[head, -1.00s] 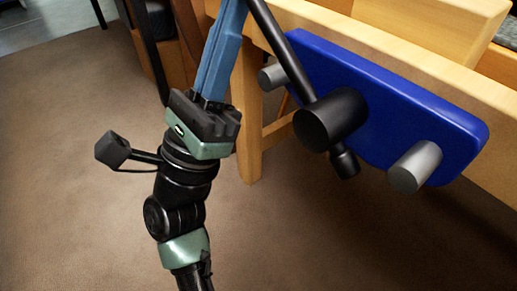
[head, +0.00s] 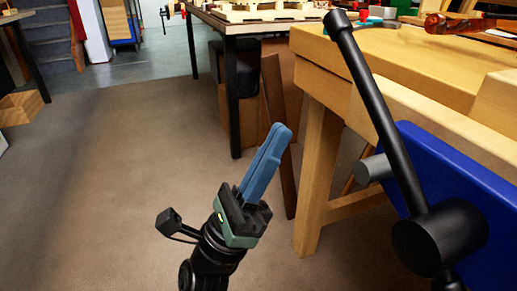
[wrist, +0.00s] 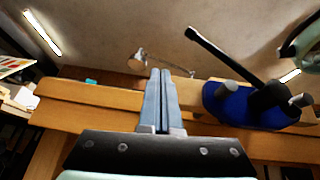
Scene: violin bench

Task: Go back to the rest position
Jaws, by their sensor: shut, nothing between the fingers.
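My gripper (head: 266,160) has blue fingers and points upward in the head view, left of the wooden workbench (head: 318,133). Its fingers lie together with nothing between them. In the wrist view the gripper (wrist: 161,75) also shows shut, with the bench's edge and the ceiling behind it. The gripper is apart from the bench.
A blue vise jaw (head: 455,190) with a black handle (head: 385,130) juts from the bench at the right. A second table (head: 232,85) with dark legs stands behind. The brown floor (head: 100,190) at the left is clear. A lamp (wrist: 140,58) shows in the wrist view.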

